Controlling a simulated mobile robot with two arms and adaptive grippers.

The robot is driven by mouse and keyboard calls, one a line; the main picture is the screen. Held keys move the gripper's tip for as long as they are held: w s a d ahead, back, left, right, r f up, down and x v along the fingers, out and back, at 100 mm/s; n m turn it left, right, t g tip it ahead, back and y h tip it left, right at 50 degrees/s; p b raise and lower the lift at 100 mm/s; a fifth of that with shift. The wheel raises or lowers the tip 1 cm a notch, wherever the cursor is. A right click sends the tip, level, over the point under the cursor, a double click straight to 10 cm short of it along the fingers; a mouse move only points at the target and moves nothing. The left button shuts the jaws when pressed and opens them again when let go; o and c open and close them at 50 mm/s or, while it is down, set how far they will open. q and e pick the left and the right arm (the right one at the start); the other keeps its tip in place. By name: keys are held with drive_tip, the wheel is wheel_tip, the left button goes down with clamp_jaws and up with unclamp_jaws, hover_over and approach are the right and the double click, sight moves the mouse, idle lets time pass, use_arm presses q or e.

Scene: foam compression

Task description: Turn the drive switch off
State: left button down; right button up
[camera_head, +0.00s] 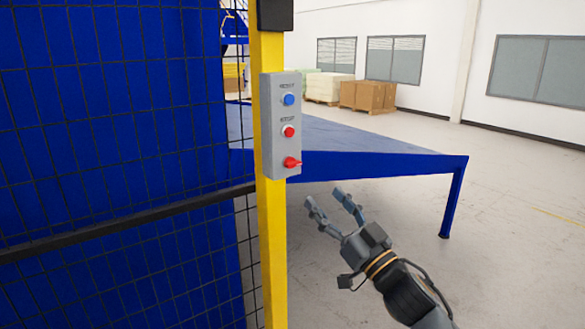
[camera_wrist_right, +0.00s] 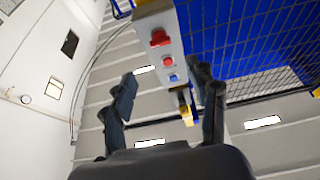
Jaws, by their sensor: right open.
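A grey control box (camera_head: 281,125) is mounted on a yellow post (camera_head: 272,245). It carries a blue button (camera_head: 289,99) on top, a round red button (camera_head: 288,132) in the middle and a red switch knob (camera_head: 292,163) at the bottom. My right gripper (camera_head: 332,207) is open and empty, below and to the right of the box, apart from it. In the right wrist view the red knob (camera_wrist_right: 159,38) shows above and between the open fingers (camera_wrist_right: 165,95), on the near end of the box. My left gripper is not in view.
A black wire-mesh fence (camera_head: 110,130) with a dark rail fills the left side. A blue table (camera_head: 370,150) stands behind the post on the right. Pallets with boxes (camera_head: 367,96) stand at the back. The floor on the right is clear.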

sight(295, 165)
drive_tip(key=p+x, duration=0.2)
drive_tip(key=x, duration=0.9)
drive_tip(key=shift+a, duration=0.15)
drive_tip(key=c, duration=1.1)
